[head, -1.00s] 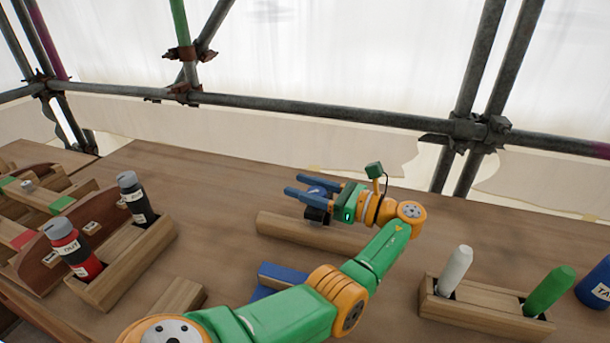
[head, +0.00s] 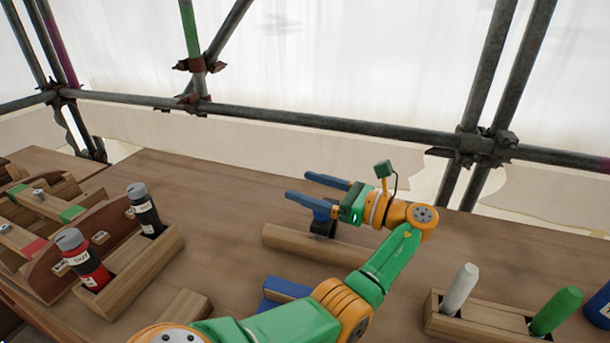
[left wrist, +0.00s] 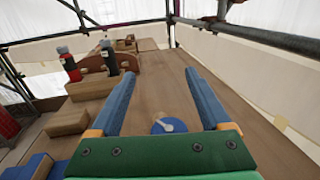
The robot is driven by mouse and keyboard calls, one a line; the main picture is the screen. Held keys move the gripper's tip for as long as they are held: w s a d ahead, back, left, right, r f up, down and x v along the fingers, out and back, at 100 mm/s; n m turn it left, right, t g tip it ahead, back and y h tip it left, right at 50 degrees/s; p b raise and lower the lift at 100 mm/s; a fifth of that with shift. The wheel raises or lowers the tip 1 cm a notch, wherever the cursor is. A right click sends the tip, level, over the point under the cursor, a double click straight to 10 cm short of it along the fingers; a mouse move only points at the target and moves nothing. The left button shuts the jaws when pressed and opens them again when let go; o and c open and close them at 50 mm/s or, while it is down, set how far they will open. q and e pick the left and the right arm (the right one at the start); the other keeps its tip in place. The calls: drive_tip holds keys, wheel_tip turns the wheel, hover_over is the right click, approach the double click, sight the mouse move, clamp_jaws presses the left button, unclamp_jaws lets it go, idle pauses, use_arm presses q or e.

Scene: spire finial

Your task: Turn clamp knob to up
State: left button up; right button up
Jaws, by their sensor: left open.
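The clamp knob is a blue disc with a pale slanted bar on top, seen in the left wrist view (left wrist: 170,125) low between my fingers. In the head view its dark mount (head: 322,230) shows below my left gripper, and the gripper hides most of the disc. My left gripper (head: 303,188) is open and empty, with its two blue fingers level and pointing left. In the left wrist view (left wrist: 160,74) the fingers are apart, with the knob nearer the palm than the tips. They look above the knob, not touching it. My right gripper is in no view.
A wooden bar (head: 290,241) lies beside the mount. A wooden holder (head: 150,268) with red and black bottles stands left. A holder (head: 470,322) with white and green pegs stands right. Scaffold pipes (head: 330,124) run behind.

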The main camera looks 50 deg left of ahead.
use_arm(q)
drive_tip(key=s+d+r, duration=0.9)
drive_tip(key=shift+s+p, duration=0.3)
drive_tip(key=shift+s, duration=0.05)
drive_tip(key=shift+d, duration=0.1)
